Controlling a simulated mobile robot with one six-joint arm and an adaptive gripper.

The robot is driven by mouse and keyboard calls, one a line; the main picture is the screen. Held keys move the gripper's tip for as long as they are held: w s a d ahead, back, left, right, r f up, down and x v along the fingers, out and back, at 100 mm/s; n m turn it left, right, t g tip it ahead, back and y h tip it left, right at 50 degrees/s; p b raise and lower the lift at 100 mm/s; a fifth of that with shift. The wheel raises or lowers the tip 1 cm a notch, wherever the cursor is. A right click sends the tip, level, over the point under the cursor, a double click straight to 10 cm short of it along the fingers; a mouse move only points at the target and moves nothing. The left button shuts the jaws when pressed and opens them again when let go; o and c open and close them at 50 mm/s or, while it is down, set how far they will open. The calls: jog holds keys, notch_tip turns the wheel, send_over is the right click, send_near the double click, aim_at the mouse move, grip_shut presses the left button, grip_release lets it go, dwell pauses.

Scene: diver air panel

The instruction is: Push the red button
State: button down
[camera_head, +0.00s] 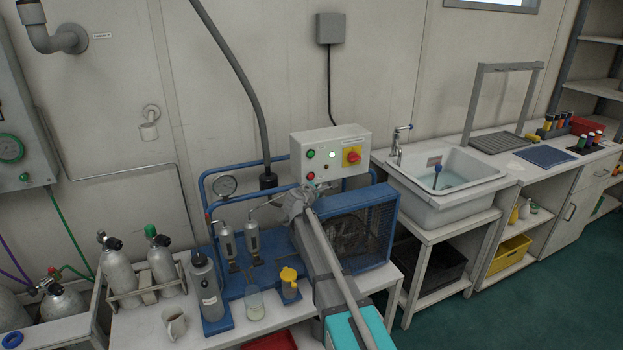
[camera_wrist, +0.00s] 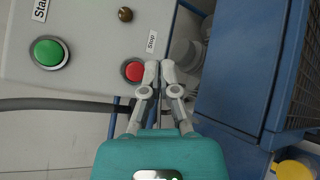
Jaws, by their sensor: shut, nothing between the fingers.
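The red button (camera_head: 310,176) is on the front of a pale control box (camera_head: 336,137), below a green button (camera_head: 310,154). In the wrist view the red button (camera_wrist: 133,71) is round, in a metal ring, beside a "Stop" label (camera_wrist: 152,41). My gripper (camera_wrist: 160,70) is shut and empty. Its fingertips are just right of the red button in that view, and the left one comes close to the button's edge. I cannot tell how far they are from the box face or whether they touch. In the head view my fingers are not clear.
A red-on-yellow rotary switch (camera_head: 353,156) is on the same box. A blue compressor frame with a mesh guard (camera_head: 376,232) stands below and right of it. A pressure gauge (camera_head: 225,186) and a yellow-capped jar (camera_head: 289,283) are to the left.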

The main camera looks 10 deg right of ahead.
aim_at(316, 177)
jog(key=shift+w+a, duration=0.2)
jog(key=shift+w, duration=0.45)
jog(key=shift+w+a, duration=0.2)
jog(key=shift+w, duration=0.45)
jog(key=shift+w+a, duration=0.2)
jog(key=shift+w, duration=0.65)
dwell(1.6)
jog(key=shift+s, duration=0.1)
dwell(0.3)
jog(key=shift+s+d, duration=0.2)
jog(key=shift+s, duration=0.7)
jog(key=shift+s+d, duration=0.2)
jog(key=shift+s, duration=0.55)
jog(key=shift+s+d, duration=0.25)
jog(key=shift+s, duration=0.55)
jog(key=shift+s+d, duration=0.2)
jog(key=shift+s, duration=0.55)
